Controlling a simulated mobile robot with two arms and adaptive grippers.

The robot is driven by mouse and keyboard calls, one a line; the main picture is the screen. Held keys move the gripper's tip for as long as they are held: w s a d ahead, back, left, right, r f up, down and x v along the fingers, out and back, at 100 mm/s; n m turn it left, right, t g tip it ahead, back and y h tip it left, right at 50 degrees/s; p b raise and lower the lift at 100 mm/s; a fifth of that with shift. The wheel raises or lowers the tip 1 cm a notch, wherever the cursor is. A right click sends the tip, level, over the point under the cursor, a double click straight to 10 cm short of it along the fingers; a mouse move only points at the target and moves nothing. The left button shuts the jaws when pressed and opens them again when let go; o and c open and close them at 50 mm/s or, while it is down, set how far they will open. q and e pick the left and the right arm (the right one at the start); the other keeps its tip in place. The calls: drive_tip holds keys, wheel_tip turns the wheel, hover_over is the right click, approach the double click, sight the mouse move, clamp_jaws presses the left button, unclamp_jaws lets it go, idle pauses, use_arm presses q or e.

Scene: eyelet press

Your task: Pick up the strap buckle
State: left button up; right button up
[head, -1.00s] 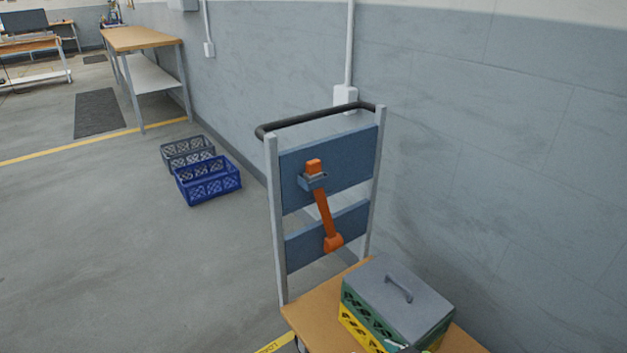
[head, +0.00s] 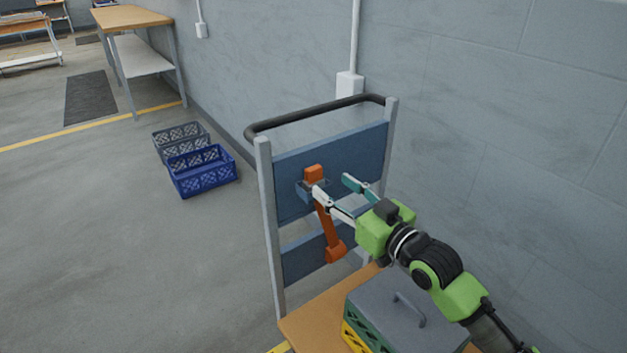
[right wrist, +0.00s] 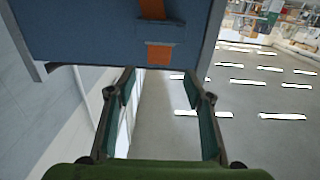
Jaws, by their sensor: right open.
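The orange strap buckle (head: 313,173) sits upright in a blue-grey holder (head: 303,190) on the cart's upper blue panel (head: 350,160). Its orange strap (head: 326,226) hangs down to an orange end piece on the lower panel. My right gripper (head: 333,185) is open in front of the panel, its left fingertip overlapping the holder's right side in the head view. In the right wrist view, which looks upside down, the buckle (right wrist: 159,54) shows ahead of and between the open fingers (right wrist: 160,86), with nothing between them. Whether a finger touches it I cannot tell. My left gripper is not in view.
The cart has a black handle bar (head: 315,112) above the panel and grey posts at both sides. A grey lidded box on green and yellow crates (head: 400,310) stands on its wooden deck. The wall is close behind. Blue and grey crates (head: 203,172) stand on the floor at left.

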sight(316, 175)
drive_tip(key=x, duration=0.3)
drive_tip(key=shift+w+f, duration=0.15)
drive_tip(key=shift+f, duration=0.05)
drive_tip(key=shift+w+a, duration=0.45)
drive_tip(key=shift+w, duration=0.15)
drive_tip(key=x, duration=0.3)
drive_tip(key=b+x, duration=0.1)
drive_tip(key=shift+w+f, duration=0.15)
drive_tip(key=shift+f, duration=0.1)
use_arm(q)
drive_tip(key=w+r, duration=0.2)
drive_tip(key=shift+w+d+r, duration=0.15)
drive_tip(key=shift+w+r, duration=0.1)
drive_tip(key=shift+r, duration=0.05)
use_arm(e)
drive_tip(key=c, duration=1.3)
